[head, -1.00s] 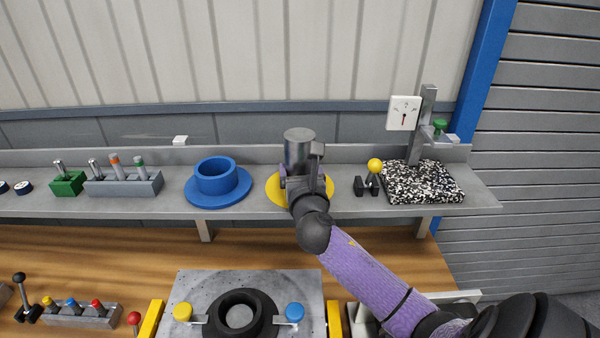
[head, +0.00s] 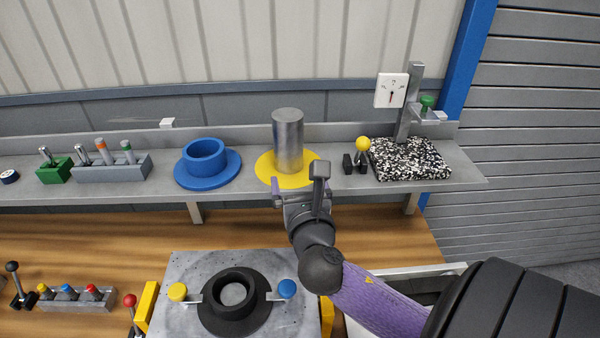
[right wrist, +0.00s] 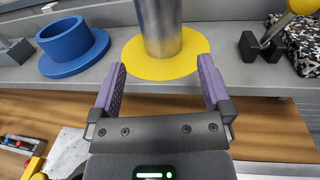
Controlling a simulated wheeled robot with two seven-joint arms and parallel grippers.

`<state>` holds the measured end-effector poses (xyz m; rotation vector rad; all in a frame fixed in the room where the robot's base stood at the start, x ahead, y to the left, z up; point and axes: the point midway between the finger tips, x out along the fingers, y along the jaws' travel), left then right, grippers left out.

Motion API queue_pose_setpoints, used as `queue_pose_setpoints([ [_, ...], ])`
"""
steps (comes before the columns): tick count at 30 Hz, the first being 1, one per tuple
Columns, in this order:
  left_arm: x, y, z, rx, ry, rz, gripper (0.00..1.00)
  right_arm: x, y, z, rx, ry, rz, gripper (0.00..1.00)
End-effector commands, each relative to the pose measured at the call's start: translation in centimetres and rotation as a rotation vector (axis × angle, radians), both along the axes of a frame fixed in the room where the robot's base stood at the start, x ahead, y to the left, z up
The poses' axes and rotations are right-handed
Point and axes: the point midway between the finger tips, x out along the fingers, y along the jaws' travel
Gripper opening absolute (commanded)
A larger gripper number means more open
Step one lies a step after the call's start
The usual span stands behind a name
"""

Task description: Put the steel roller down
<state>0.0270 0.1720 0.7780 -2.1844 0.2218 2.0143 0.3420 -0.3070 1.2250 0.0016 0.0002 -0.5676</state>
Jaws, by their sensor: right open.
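The steel roller (head: 288,140) stands upright on the yellow disc (head: 267,172) on the grey shelf. In the right wrist view the roller (right wrist: 160,25) rises from the yellow disc (right wrist: 150,66), its top cut off by the frame. My right gripper (head: 298,184) is in front of the disc near the shelf's front edge, open and apart from the roller. In the right wrist view the two purple fingers of the gripper (right wrist: 162,88) are spread wide with nothing between them. My left gripper is not in view.
A blue flanged ring (head: 207,165) stands left of the disc. A yellow-knobbed lever (head: 362,146) and a speckled block with a dial gauge (head: 410,160) stand to the right. Below is a plate (head: 185,270) with a black ring (head: 235,302) on a wooden bench.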

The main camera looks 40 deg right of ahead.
Motion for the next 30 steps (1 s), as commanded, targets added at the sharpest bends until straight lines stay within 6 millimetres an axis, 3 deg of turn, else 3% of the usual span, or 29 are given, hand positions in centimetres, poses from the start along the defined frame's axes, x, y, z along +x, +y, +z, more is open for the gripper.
queue_pose_setpoints([
  [5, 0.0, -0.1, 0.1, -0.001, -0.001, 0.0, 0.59, -1.2, 0.7, 0.2, 0.024, -0.014, -0.008, 1.0],
  [8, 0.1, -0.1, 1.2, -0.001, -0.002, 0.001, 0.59, -0.9, 0.1, 1.3, 0.211, -0.136, -0.069, 1.0],
  [11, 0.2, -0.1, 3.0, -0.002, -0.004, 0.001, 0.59, 0.1, -0.9, 3.1, 0.582, -0.404, -0.183, 1.0],
  [15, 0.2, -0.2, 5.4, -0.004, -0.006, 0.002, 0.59, 1.4, -1.5, 5.3, 1.136, -0.886, -0.35, 1.0],
  [21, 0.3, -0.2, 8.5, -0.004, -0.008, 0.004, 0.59, 3.6, -0.4, 8.6, 1.795, -1.668, -0.535, 1.0],
  [24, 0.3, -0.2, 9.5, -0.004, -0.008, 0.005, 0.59, 4.5, 0.5, 9.8, 1.999, -2.005, -0.587, 1.0],
  [27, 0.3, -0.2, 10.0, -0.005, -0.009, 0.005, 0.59, 5.0, 1.2, 10.5, 2.105, -2.234, -0.61, 1.0],
  [28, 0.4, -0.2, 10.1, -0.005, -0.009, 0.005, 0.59, 5.1, 1.3, 10.6, -2.081, 2.233, 0.602, 1.0],
  [30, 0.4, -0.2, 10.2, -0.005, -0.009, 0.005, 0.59, 5.4, 1.2, 10.6, -2.026, 2.21, 0.582, 1.0],
])
